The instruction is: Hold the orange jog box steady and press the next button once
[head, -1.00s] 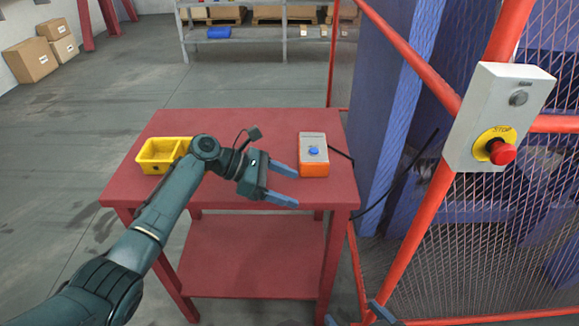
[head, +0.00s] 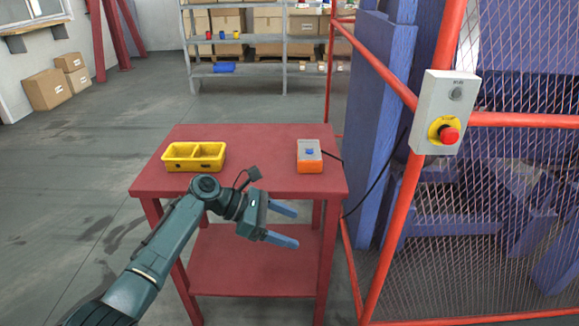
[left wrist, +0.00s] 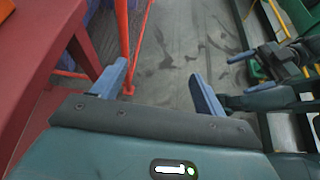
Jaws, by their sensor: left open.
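The orange jog box (head: 311,167) stands on the red table near its right end. Its top is grey with one blue button (head: 310,152); any other buttons are too small to make out. My left gripper (head: 297,227) is open and empty, in front of the table's front edge in the head view, apart from the box.
The red table (head: 250,180) has a lower shelf and holds a yellow two-part bin (head: 194,157) at its left. A red-framed mesh fence (head: 480,200) stands at the right, with a red stop button (head: 449,135) on a grey box. Table top between bin and box is bare.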

